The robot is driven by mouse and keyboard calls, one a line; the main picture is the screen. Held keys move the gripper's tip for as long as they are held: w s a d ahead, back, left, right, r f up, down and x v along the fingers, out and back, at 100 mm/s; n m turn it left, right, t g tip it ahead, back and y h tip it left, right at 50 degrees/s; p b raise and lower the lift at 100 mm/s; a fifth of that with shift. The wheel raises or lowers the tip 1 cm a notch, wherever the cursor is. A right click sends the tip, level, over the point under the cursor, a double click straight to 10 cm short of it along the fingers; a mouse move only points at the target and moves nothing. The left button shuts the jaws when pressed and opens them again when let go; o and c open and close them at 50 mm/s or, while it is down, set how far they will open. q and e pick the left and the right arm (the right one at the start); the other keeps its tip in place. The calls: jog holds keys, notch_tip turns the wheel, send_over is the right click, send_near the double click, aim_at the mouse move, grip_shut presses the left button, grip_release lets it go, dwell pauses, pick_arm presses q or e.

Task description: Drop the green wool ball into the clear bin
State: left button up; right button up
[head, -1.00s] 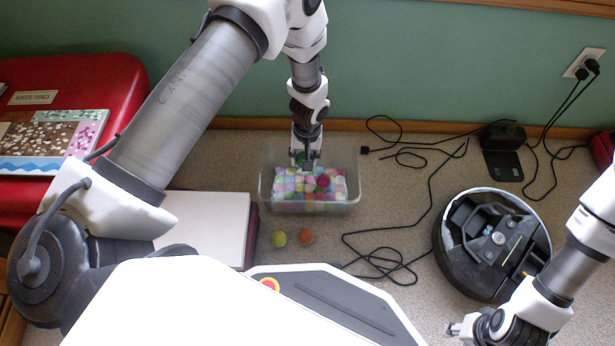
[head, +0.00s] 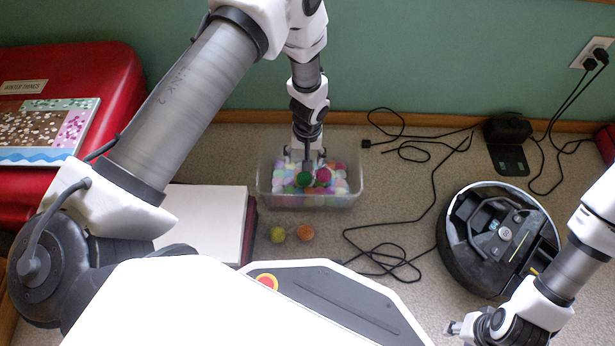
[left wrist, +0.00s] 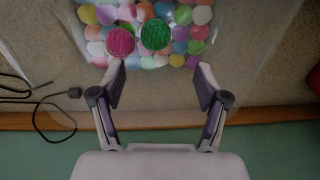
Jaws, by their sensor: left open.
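The clear bin (head: 345,198) stands on the carpet by the green wall, filled with pale coloured balls. The green wool ball (head: 304,179) is on the balls inside the bin, beside a dark pink ball (head: 323,175). In the left wrist view the green wool ball (left wrist: 155,35) lies beyond the fingertips, apart from them. My left gripper (head: 304,158) is above the bin's back part, open and empty; its spread fingers also show in the left wrist view (left wrist: 160,76). My right gripper (head: 454,328) is at the lower right, away from the bin; its jaw opening is unclear.
A yellow-green ball (head: 277,234) and an orange ball (head: 305,232) lie on the carpet in front of the bin. A white-topped box (head: 208,220) is to their left. Black cables (head: 432,190) and a round robot vacuum (head: 500,240) are to the right.

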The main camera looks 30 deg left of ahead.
pick_arm(q)
notch_tip(320, 180, up, 12)
jog(key=shift+w+d+f, duration=0.15)
jog(key=shift+w+d, duration=0.05)
jog(key=shift+d, duration=0.1)
